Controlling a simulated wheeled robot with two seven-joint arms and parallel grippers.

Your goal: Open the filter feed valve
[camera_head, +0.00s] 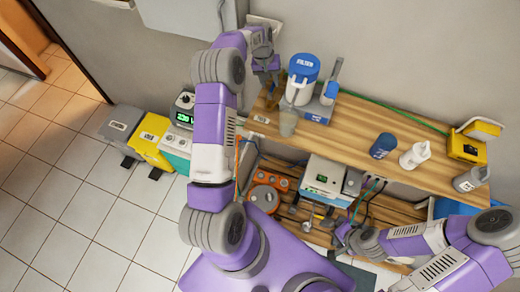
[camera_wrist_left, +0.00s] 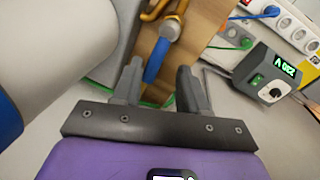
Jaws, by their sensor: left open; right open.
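The filter (camera_head: 304,68), a white housing with a blue lid, stands at the back left of the wooden bench top. In the left wrist view, a blue lever (camera_wrist_left: 157,60) sits on a brass fitting (camera_wrist_left: 169,28), which looks like the feed valve. My left gripper (camera_head: 268,84) is just left of the filter. In the left wrist view, my left gripper (camera_wrist_left: 160,74) is open, with the lever showing between its fingertips. I cannot tell whether they touch it. My right gripper (camera_head: 346,240) is open and low at the bench's front, away from the filter.
A clear cup (camera_head: 288,122) stands in front of the filter. A blue bottle (camera_head: 383,145) and a white bottle (camera_head: 415,155) stand right on the bench top (camera_head: 345,128). A meter with a green display (camera_wrist_left: 270,75) and a power strip (camera_wrist_left: 290,22) are right in the wrist view.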

